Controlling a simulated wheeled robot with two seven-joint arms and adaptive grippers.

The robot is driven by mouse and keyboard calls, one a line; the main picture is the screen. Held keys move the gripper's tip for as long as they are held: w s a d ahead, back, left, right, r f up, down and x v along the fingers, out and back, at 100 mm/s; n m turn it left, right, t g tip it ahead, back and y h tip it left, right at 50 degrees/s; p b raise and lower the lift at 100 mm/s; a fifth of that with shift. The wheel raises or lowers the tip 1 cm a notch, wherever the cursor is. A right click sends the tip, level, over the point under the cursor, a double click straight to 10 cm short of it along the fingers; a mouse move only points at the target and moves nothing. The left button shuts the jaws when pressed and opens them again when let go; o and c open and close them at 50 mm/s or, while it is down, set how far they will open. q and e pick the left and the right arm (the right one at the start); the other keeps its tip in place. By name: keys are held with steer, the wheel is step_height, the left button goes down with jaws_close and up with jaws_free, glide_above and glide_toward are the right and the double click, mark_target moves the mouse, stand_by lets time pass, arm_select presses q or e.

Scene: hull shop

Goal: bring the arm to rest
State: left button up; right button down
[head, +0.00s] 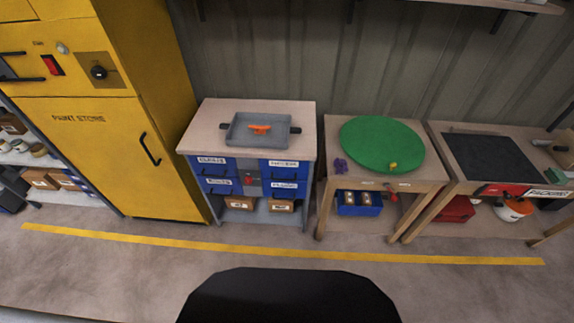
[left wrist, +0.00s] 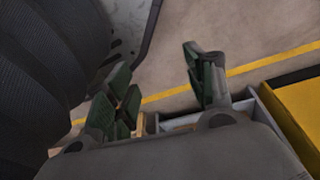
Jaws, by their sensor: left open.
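My left gripper (left wrist: 165,92) shows in the left wrist view with its green-padded fingers spread apart. It is open, with nothing between the fingers; the floor and the yellow line show beyond them. Neither gripper shows in the head view. My right gripper is in no view.
A yellow paint store cabinet (head: 95,150) stands left of a drawer bench (head: 205,145) bearing a grey tray (head: 243,138) with an orange item (head: 260,129). Further right are a round green mat (head: 365,150) and a bench with a dark mat (head: 490,157). A yellow line (head: 300,252) crosses the clear floor.

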arm_select(q)
steer(key=s+a+r+p, duration=0.2)
steer(key=s+p, duration=0.4)
steer(key=p, duration=0.1)
steer(key=s+a+r+g+y+p, duration=0.1)
steer(key=s+a+r+p, duration=0.2)
steer(key=s+p, duration=0.4)
steer(key=shift+s+r+g, duration=0.2)
steer(key=shift+r+g, duration=0.1)
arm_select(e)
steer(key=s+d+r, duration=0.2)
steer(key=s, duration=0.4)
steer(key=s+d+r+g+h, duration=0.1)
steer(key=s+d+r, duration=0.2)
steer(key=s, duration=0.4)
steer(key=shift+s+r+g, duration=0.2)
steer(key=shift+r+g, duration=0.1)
